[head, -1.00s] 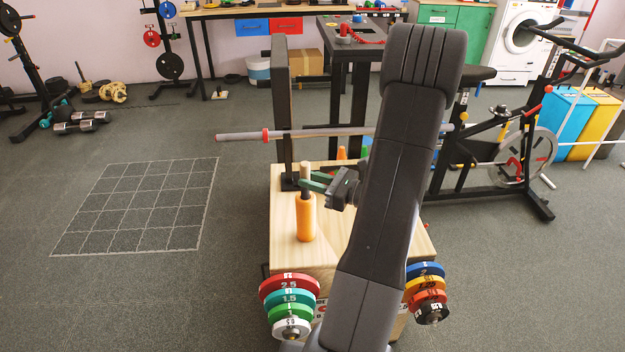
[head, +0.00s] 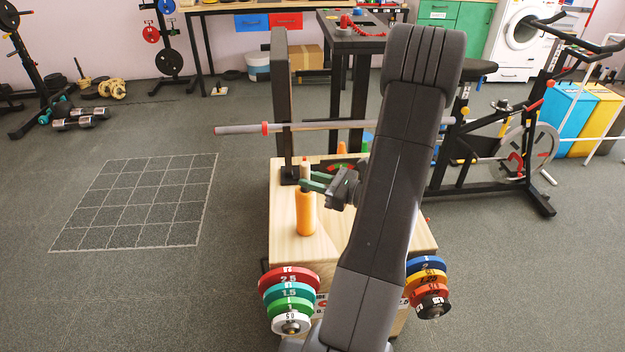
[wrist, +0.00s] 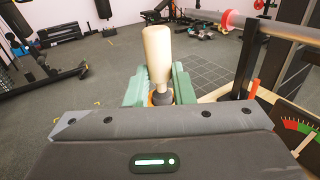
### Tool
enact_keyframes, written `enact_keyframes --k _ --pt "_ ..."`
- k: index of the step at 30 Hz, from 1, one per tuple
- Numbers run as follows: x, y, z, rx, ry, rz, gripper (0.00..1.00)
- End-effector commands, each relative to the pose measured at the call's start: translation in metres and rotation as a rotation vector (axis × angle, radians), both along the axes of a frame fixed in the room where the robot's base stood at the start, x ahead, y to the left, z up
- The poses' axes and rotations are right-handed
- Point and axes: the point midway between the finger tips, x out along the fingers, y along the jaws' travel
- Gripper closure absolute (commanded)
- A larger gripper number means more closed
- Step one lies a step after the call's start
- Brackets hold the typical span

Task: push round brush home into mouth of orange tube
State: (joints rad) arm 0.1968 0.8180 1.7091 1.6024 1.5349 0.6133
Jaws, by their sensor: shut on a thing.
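The orange tube (head: 306,216) stands upright on the light wooden top in the head view. The round brush (head: 305,166) is upright directly above it, its pale wooden handle up. My gripper (head: 312,183) has green fingers shut on the brush, right at the tube's top. In the wrist view the handle (wrist: 157,52) rises between the fingers (wrist: 158,88), with a dark grey collar below it. A sliver of the tube's orange rim (wrist: 151,98) shows around the collar. The bristles are hidden, and I cannot tell exactly how deep they sit.
A black post (head: 281,110) stands just behind the tube, with a grey bar (head: 340,126) crossing it. Coloured weight plates (head: 288,292) hang at the front corners of the wooden top (head: 283,240). A red-green dial (wrist: 296,125) lies at right in the wrist view.

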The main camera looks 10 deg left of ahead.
Motion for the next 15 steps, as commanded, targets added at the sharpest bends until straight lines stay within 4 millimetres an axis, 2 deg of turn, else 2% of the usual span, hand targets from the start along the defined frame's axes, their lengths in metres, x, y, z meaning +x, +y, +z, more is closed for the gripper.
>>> enact_keyframes --k 15 --pt "0.0 0.0 -0.015 -0.001 0.001 0.0 1.0"
